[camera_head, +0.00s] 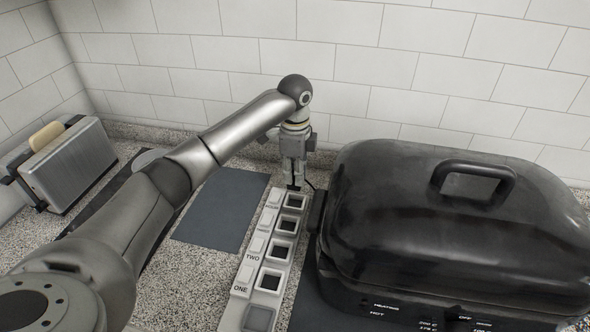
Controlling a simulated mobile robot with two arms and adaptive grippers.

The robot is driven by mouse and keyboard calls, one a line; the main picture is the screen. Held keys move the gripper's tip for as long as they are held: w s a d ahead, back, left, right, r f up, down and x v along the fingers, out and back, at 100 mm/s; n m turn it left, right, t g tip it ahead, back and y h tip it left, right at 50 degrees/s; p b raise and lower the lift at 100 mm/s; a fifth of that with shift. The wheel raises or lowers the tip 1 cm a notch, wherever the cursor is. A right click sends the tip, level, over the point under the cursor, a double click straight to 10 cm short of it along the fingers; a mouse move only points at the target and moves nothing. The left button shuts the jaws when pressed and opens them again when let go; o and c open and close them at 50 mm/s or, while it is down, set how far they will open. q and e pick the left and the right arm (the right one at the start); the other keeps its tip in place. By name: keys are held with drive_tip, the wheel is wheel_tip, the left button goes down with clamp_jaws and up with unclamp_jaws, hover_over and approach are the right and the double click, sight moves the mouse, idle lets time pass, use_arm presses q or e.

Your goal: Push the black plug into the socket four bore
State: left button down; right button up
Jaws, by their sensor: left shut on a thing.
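A white power strip (233,314) runs away from me along the counter, with several square dark sockets and white switches. The labels ONE and TWO are readable at the near end; the far label is small and partly hidden. The socket four bore (294,201) is the farthest one. My left gripper (293,184) points down over the far end of the strip, shut on the black plug (294,187). Only a little of the plug shows, just above or at socket four; I cannot tell whether it has entered the bore. My right gripper is not in view.
A large black roaster (450,225) stands close along the strip's right side. A metal toaster (70,165) with bread is at far left. A dark mat (222,208) lies left of the strip. The tiled wall (395,60) is close behind my gripper.

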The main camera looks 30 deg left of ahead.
sight(295, 186)
use_arm(q)
drive_tip(key=shift+f, duration=2.25)
drive_tip(key=shift+r+p, duration=0.1)
drive_tip(key=shift+p, duration=0.4)
drive_tip(key=shift+f, duration=1.5)
drive_tip(key=c, duration=1.4)
unclamp_jaws()
drive_tip(key=shift+o, duration=0.2)
drive_tip(key=shift+r, duration=0.1)
